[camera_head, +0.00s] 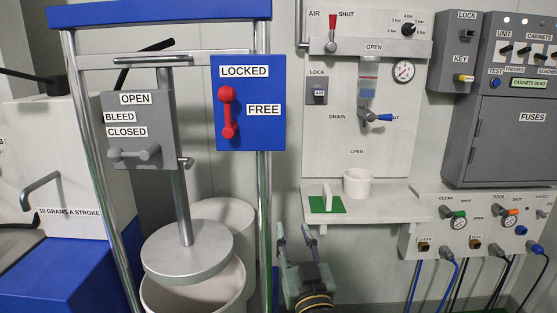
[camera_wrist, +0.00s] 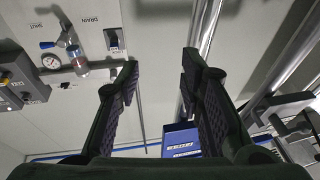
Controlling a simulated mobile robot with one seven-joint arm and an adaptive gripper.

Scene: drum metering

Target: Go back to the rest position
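My gripper (camera_head: 297,236) is low in the middle of the head view, below the small shelf and right of the drum frame. Its two fingers point up and stand apart, with nothing between them. In the wrist view the fingers of my gripper (camera_wrist: 160,72) are also apart and empty, with bare wall panel and a chrome post showing between and beyond them. The gripper appears to touch nothing. My arm behind the gripper is mostly out of the picture.
The drum frame's chrome post (camera_head: 264,190) and blue LOCKED/FREE plate (camera_head: 249,103) stand left of the gripper. A white shelf (camera_head: 390,203) carries a white cup (camera_head: 357,182). A valve panel (camera_head: 480,228) with hanging hoses is at right. Open wall shows between.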

